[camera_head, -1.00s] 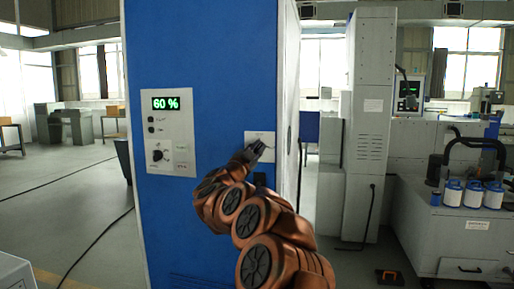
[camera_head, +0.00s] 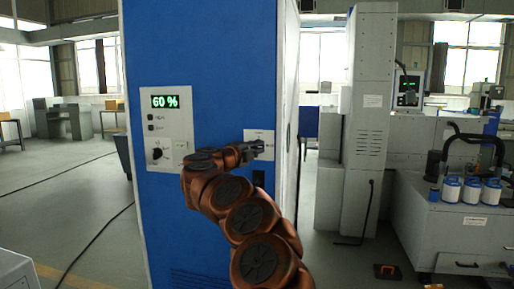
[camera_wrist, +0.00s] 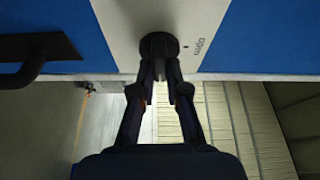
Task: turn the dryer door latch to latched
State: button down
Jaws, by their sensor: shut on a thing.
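The dryer is a tall blue cabinet (camera_head: 215,75). Its latch sits on a white plate (camera_head: 261,135) near the right edge of the blue front, partly covered by my gripper (camera_head: 262,147). In the wrist view the latch is a dark round knob (camera_wrist: 158,42) on the white plate (camera_wrist: 207,14), with small lettering that seems to read "open" beside it. My gripper (camera_wrist: 160,72) is shut on the latch, one finger on each side. Which way the latch points is hard to tell.
A control panel (camera_head: 166,130) with a green "60 %" display and a dark knob is left of my gripper. A black handle (camera_wrist: 32,62) stands out from the blue front in the wrist view. A grey machine column (camera_head: 369,100) is to the right.

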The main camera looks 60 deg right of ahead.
jog(key=shift+m, duration=0.5)
jog(key=c, duration=1.2)
grip_release()
jog(key=a, duration=1.2)
jog(key=shift+w, duration=0.2)
